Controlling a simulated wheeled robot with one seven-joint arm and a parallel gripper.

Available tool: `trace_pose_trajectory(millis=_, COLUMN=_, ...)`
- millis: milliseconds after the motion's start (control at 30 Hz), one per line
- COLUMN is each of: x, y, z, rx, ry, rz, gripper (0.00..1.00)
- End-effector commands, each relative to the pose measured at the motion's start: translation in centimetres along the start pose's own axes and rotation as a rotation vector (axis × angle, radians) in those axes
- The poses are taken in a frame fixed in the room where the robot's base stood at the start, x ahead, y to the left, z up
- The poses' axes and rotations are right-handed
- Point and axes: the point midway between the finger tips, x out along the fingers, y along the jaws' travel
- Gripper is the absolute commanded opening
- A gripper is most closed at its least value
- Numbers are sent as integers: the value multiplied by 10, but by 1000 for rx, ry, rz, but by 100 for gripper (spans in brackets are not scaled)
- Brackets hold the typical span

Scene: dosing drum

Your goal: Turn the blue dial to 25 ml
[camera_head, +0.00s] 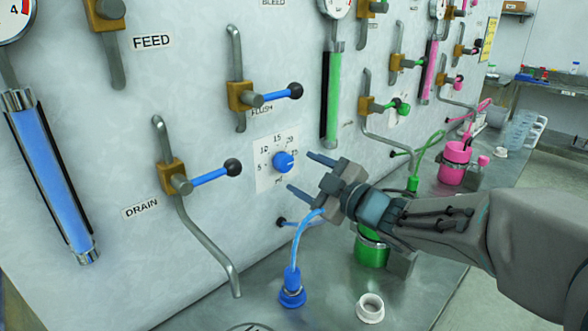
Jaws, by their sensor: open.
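The blue dial (284,162) is a small round knob on a white scale plate (263,174) on the upright panel. The plate carries printed numbers, with 5, 10, 15 and 20 readable and ml below; the number at the right is partly hidden by the dial or too small to read. I cannot tell the dial's exact setting. My gripper (306,173) is open and empty. I cannot tell whether either touches anything.
The FLUSH valve with its blue lever (277,95) is above the dial; the DRAIN valve with its blue lever (210,177) is to the left. A blue hose (299,240) rises below my gripper. A green container (371,250) and white ring (370,308) stand on the bench.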

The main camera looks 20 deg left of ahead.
Motion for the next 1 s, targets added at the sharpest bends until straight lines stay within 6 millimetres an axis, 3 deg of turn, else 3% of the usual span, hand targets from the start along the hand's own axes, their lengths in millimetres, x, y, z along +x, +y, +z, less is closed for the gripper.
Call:
trace_pose_trajectory(millis=200, x=-51, y=0, z=0, rx=-2, ry=-2, rz=3, gripper=59)
trace_pose_trajectory(millis=400, x=-79, y=0, z=0, rx=0, ry=-1, rz=1, gripper=59)
trace_pose_trajectory(millis=1000, x=-87, y=-1, z=0, rx=1, ry=0, rz=-1, gripper=59)
